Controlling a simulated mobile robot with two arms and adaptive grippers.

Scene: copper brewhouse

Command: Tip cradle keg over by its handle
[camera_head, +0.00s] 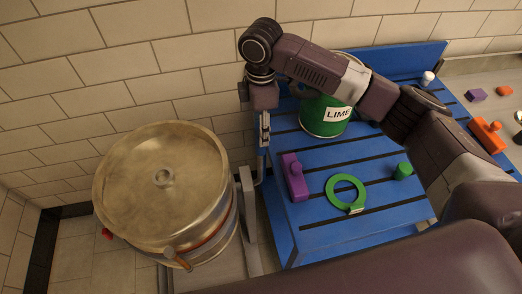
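The keg (163,185) is a large brass-coloured drum with a domed lid and a small central knob, standing upright at the left. A brown handle (178,258) shows low on its front side. A grey metal frame (248,222) stands just right of the keg, perhaps part of its cradle; the rest is hidden. My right gripper (265,135) points down between the keg and the blue table, apart from the handle. Its fingers show edge-on, so their opening is unclear. I see nothing held. My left gripper is out of view.
The blue slatted table (330,235) holds a green LIME can (326,115), a purple block (294,177), a green ring (346,192) and a green cylinder (403,171). Orange (487,135) and purple (476,95) pieces lie at right. A tiled wall closes the back.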

